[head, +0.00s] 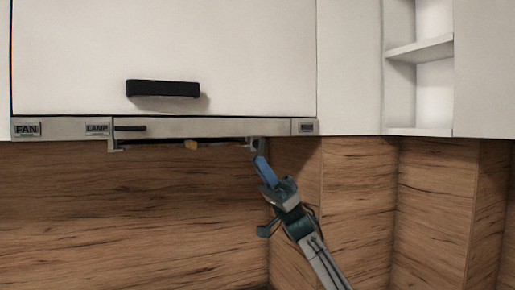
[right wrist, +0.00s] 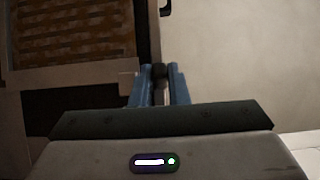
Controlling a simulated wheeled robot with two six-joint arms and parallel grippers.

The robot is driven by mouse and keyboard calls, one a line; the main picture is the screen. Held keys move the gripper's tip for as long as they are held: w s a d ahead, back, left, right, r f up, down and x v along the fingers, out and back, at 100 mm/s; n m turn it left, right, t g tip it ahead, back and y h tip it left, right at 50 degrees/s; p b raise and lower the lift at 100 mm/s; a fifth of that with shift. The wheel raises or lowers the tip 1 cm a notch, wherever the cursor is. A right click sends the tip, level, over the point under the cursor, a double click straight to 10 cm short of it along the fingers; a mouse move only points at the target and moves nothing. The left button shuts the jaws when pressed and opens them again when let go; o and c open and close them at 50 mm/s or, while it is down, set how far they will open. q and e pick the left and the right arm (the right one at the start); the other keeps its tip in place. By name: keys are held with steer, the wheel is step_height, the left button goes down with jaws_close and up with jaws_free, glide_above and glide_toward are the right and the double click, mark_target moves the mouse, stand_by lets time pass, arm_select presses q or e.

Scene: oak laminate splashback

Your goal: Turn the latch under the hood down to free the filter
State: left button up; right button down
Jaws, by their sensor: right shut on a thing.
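The hood (head: 215,128) is a grey strip under the white cabinet. My right gripper (head: 261,160) reaches up from below to the right end of the hood's underside. In the right wrist view, its blue fingers (right wrist: 159,88) are shut on a small dark piece, the latch (right wrist: 158,71), mostly hidden between the fingertips. The filter (right wrist: 75,35), a brownish mesh in a pale frame, lies to the left of the fingers. The latch's exact angle cannot be told. My left gripper is not in view.
The cabinet door has a black handle (head: 163,89). A small ochre piece (head: 191,145) shows under the hood's middle. Open white shelves (head: 420,49) are at the right. The wooden splashback (head: 120,210) is behind, with free room below the hood at left.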

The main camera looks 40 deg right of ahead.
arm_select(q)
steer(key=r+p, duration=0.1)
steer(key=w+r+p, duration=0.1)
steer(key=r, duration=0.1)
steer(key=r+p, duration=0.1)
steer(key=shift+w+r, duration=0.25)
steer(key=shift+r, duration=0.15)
arm_select(e)
steer(key=h, duration=0.1)
steer(key=d+h, duration=0.1)
steer(key=shift+s+r+g+h, duration=0.1)
steer(key=shift+r+g+h, duration=0.1)
steer(key=shift+g+h, duration=0.15)
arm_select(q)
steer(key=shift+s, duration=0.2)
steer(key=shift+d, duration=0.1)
arm_select(e)
steer(key=c, duration=1.7)
jaws_free()
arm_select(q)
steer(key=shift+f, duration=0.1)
